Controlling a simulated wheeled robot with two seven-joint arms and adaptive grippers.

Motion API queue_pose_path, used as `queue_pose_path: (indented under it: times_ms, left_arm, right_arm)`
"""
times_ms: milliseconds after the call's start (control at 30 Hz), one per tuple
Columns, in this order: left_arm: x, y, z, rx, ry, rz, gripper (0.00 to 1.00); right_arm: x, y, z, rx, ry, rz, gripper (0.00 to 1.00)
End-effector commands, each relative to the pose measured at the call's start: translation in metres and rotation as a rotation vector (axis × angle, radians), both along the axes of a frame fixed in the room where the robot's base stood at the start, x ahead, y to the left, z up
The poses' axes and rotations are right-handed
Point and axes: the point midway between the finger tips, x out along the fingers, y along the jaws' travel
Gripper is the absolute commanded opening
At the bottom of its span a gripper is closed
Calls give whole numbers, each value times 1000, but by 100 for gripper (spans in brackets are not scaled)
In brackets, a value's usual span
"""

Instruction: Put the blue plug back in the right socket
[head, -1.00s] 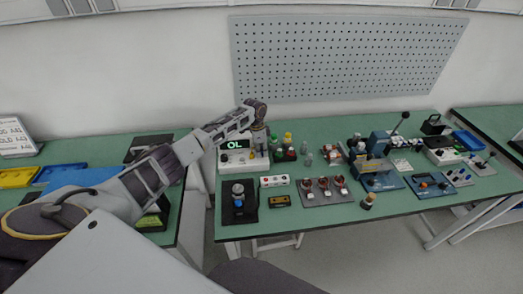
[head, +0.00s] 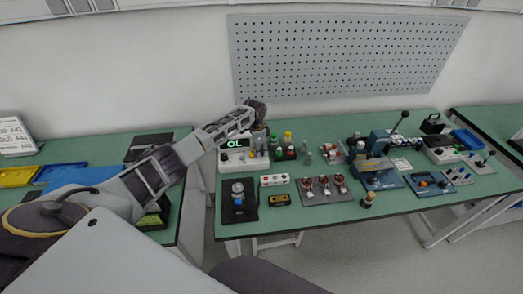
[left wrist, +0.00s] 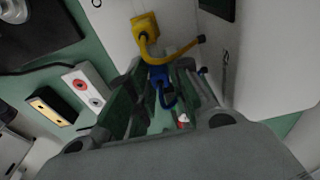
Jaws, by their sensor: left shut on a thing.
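The white meter (head: 228,160) stands on the green table and its display reads OL. My left gripper (head: 259,141) is at its right front, reaching down from the wrist. In the left wrist view my left gripper (left wrist: 162,100) is shut on the blue plug (left wrist: 157,76), which has a curled blue lead. The plug is close to the meter's white face (left wrist: 183,22). I cannot tell whether it touches or enters a socket. The yellow plug (left wrist: 146,25) with its yellow lead sits on that face beyond the blue plug. The right socket is hidden. My right gripper is out of view.
Several small bottles (head: 288,150) stand right of the meter, close to my gripper. In front are a white strip with buttons (head: 274,181), a dark plate with a motor-like part (head: 239,201) and a grey tray with copper-coloured rings (head: 323,190). A blue press (head: 378,165) stands further right.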

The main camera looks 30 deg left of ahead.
Motion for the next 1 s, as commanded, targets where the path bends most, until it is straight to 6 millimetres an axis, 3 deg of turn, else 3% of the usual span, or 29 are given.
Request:
queue_pose_path:
  times_ms: [467, 500, 700, 1000]
  left_arm:
    - [0, 0, -5, -1, 1, 0, 4]
    - [0, 0, -5, 0, 0, 0, 21]
    - [0, 0, -5, 0, 0, 0, 45]
    - [0, 0, -4, 0, 0, 0, 45]
  right_arm:
    - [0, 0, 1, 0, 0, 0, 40]
    - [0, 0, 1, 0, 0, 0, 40]
    - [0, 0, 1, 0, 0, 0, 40]
    - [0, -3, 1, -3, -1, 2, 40]
